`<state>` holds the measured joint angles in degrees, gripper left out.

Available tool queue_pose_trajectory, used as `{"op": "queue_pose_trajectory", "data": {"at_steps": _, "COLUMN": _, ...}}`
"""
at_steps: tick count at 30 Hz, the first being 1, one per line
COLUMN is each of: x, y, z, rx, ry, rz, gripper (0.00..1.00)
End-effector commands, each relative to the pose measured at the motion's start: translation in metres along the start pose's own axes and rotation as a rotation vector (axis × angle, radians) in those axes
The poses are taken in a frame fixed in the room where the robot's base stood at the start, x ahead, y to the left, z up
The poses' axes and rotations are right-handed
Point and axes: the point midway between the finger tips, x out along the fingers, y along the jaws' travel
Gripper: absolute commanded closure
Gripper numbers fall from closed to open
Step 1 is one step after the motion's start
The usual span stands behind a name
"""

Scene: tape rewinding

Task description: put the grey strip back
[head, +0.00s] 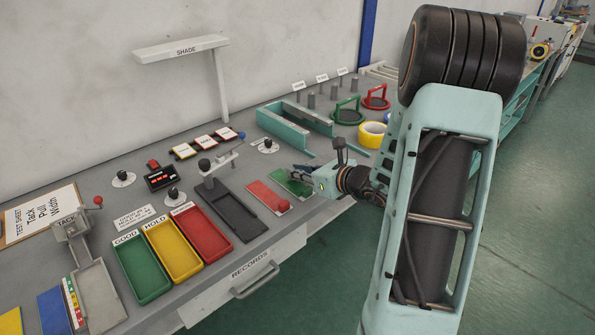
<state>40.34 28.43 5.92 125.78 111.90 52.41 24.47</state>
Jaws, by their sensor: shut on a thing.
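My gripper (301,176) is at the front part of the bench, low over the green plate (288,181). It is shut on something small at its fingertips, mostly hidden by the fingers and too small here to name. I cannot make out a grey strip for certain.
A red plate (264,192) with a knob and a dark grey tray (234,213) lie left of the gripper. Green, yellow and red bins (174,250) stand further left. A yellow tape roll (372,135) sits behind my arm. A shade post (221,85) rises at the back.

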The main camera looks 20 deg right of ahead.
Motion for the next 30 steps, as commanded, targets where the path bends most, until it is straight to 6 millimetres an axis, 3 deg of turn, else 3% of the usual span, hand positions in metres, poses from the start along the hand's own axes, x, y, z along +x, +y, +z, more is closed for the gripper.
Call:
{"op": "queue_pose_trajectory", "data": {"at_steps": 6, "x": 0.003, "y": 0.0, "z": -0.005, "rx": -0.001, "ry": -0.002, "rz": 0.0, "gripper": 1.0}}
{"op": "queue_pose_trajectory", "data": {"at_steps": 7, "x": 0.002, "y": 0.0, "z": -0.005, "rx": 0.0, "ry": 0.0, "rz": 0.0, "gripper": 0.88}}
{"op": "queue_pose_trajectory", "data": {"at_steps": 12, "x": 0.002, "y": 0.0, "z": -0.005, "rx": 0.0, "ry": 0.0, "rz": 0.0, "gripper": 0.71}}
{"op": "queue_pose_trajectory", "data": {"at_steps": 20, "x": 0.002, "y": 0.0, "z": -0.004, "rx": 0.0, "ry": 0.0, "rz": 0.0, "gripper": 0.71}}
{"op": "queue_pose_trajectory", "data": {"at_steps": 27, "x": -0.004, "y": 0.0, "z": 0.011, "rx": 0.001, "ry": 0.0, "rz": 0.0, "gripper": 0.71}}
{"op": "queue_pose_trajectory", "data": {"at_steps": 30, "x": -0.027, "y": -0.002, "z": 0.007, "rx": 0.0, "ry": 0.001, "rz": -0.006, "gripper": 0.71}}
